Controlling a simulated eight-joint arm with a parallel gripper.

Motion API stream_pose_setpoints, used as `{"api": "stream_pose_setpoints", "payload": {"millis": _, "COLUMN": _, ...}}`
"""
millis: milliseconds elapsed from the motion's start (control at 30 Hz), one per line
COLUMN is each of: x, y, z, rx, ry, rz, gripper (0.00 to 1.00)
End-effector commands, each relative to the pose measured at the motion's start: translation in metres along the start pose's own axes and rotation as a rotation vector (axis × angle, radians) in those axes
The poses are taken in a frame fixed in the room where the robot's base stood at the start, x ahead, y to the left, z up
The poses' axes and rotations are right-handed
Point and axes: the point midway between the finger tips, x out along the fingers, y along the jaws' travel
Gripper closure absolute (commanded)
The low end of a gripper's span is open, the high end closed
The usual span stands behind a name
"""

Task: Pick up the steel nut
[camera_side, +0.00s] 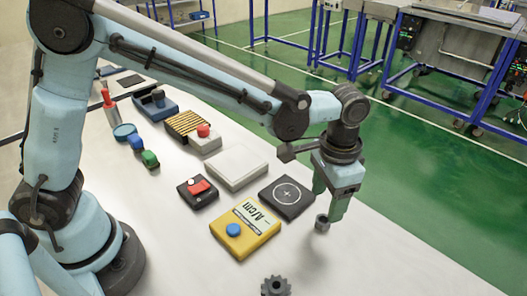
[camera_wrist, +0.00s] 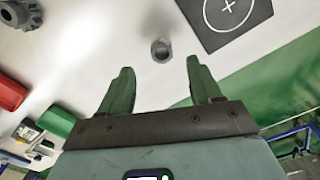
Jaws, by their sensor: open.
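The steel nut (camera_side: 322,223) is a small grey ring on the white table, near its right edge. It also shows in the wrist view (camera_wrist: 161,50), its hole facing up, just beyond the fingertips and between their lines. My gripper (camera_side: 328,206) points down close to the nut, and its green fingers stand apart with nothing between them. In the wrist view my gripper (camera_wrist: 160,66) is open as well, and a gap shows between the fingers and the nut. Whether a finger touches the nut cannot be told from the side view.
A black plate with a white circle and cross (camera_side: 287,197) lies close to the nut. A yellow box with a blue button (camera_side: 245,228) and a dark gear (camera_side: 275,286) lie nearer. Red (camera_wrist: 10,91) and green (camera_wrist: 58,120) blocks show in the wrist view. Table around the nut is clear.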

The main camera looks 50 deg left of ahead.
Motion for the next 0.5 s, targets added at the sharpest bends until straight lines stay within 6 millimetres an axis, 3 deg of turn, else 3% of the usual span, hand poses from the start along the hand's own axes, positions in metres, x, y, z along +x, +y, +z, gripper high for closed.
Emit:
{"api": "stream_pose_setpoints", "payload": {"millis": 233, "x": 0.017, "y": -0.001, "z": -0.001, "rx": -0.001, "ry": 0.0, "rz": 0.0, "gripper": 0.36}}
{"api": "stream_pose_setpoints", "payload": {"millis": 500, "x": 0.053, "y": -0.002, "z": -0.003, "rx": -0.001, "ry": 0.001, "rz": 0.0, "gripper": 0.36}}
